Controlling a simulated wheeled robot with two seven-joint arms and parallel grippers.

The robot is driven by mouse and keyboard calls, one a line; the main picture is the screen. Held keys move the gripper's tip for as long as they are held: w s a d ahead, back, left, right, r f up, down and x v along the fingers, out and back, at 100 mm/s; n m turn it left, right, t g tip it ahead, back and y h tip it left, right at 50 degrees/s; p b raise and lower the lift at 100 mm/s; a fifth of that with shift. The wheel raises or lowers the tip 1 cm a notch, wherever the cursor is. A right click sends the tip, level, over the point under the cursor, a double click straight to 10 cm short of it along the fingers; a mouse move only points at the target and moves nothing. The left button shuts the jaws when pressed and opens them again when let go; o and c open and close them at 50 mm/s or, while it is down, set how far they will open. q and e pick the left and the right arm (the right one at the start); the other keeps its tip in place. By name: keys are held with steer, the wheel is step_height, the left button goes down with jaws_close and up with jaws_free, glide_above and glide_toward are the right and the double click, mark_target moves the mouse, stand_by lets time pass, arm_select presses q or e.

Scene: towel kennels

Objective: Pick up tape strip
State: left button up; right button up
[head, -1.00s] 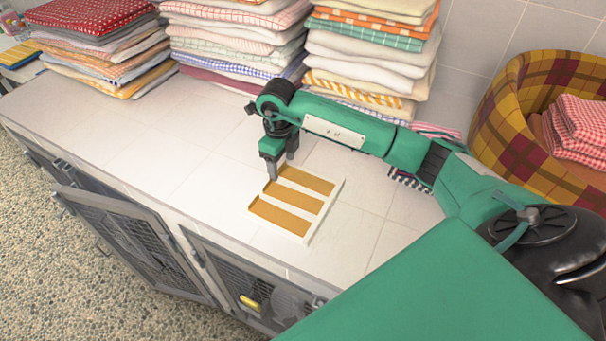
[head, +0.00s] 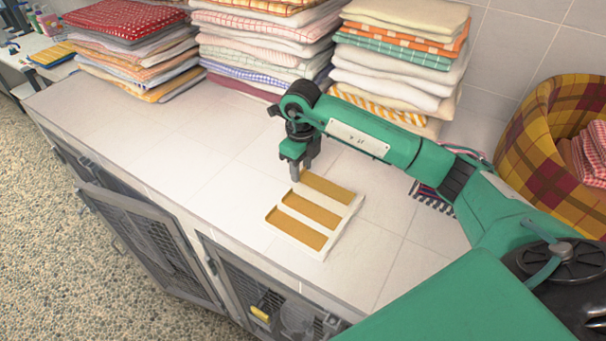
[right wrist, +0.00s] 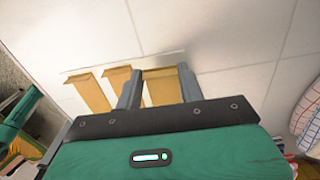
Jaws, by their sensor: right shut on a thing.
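A white board (head: 321,256) lies on the tiled counter with three flat tan tape strips on it, side by side. The near strip (head: 290,228), the middle strip (head: 311,208) and the far strip (head: 328,189) all show in the head view. My right gripper (head: 297,174) points down at the left end of the far strip. In the right wrist view its fingers (right wrist: 159,88) stand on either side of that tape strip (right wrist: 161,82), shut on it. I cannot tell whether the strip is lifted off the board. My left gripper is not in view.
Stacks of folded towels (head: 397,65) line the back of the counter (head: 180,150). A plaid basket (head: 525,135) with checked cloth is at the right. A dark bristled thing (head: 432,198) lies under my arm. Open kennel doors (head: 150,240) hang below the front edge.

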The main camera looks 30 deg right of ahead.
step_height(320, 180, up, 6)
steer(key=shift+r+b, duration=0.25)
steer(key=shift+b, duration=0.8)
step_height(320, 180, up, 15)
steer(key=p, duration=0.2)
steer(key=shift+p, duration=0.4)
